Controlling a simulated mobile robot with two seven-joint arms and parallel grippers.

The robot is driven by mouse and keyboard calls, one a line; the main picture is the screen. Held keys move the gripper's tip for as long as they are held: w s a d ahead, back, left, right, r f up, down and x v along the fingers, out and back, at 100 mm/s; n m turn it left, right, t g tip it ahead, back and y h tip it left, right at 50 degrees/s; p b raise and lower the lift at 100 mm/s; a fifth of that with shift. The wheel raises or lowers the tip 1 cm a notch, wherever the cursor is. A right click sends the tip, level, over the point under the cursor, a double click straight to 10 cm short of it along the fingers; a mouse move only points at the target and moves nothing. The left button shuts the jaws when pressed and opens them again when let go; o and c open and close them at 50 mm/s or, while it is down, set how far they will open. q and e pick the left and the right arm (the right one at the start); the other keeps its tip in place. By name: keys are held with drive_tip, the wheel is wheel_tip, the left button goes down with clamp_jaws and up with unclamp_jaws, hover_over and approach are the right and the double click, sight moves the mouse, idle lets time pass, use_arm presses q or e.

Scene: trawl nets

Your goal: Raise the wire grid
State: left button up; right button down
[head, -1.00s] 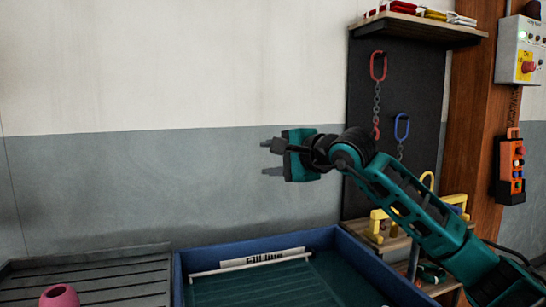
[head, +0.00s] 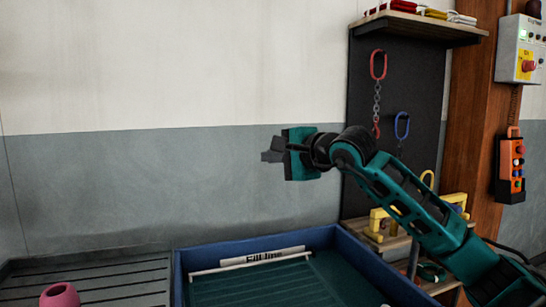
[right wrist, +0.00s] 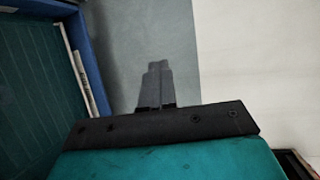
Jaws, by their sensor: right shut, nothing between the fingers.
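My right gripper (head: 268,156) is shut and empty, held in the air before the grey lower wall, above the blue-rimmed tub (head: 205,245). In the right wrist view its two fingers (right wrist: 156,72) are together with nothing between them. The tub has a teal inside with faint lines and a white label (head: 262,256) at its back wall; the tub also shows at the left of the right wrist view (right wrist: 92,60). I cannot make out a wire grid for certain. My left gripper is not in view.
A slatted grey surface (head: 110,273) with a pink object (head: 60,295) lies left of the tub. A dark board with a red link and chain (head: 377,66) and a blue link (head: 402,126) stands right. An orange control pendant (head: 511,165) hangs on the wooden post.

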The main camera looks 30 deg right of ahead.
drive_tip(key=c, duration=1.8)
unclamp_jaws()
drive_tip(key=o, duration=0.8)
use_arm(q)
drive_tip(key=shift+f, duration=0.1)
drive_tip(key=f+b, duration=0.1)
drive_tip(key=b, duration=0.1)
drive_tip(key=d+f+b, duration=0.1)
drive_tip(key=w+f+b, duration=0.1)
drive_tip(key=b, duration=0.1)
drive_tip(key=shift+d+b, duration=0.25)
drive_tip(key=shift+b, duration=0.1)
use_arm(e)
drive_tip(key=v, duration=1.3)
drive_tip(key=shift+o, duration=0.2)
drive_tip(key=shift+w, duration=0.1)
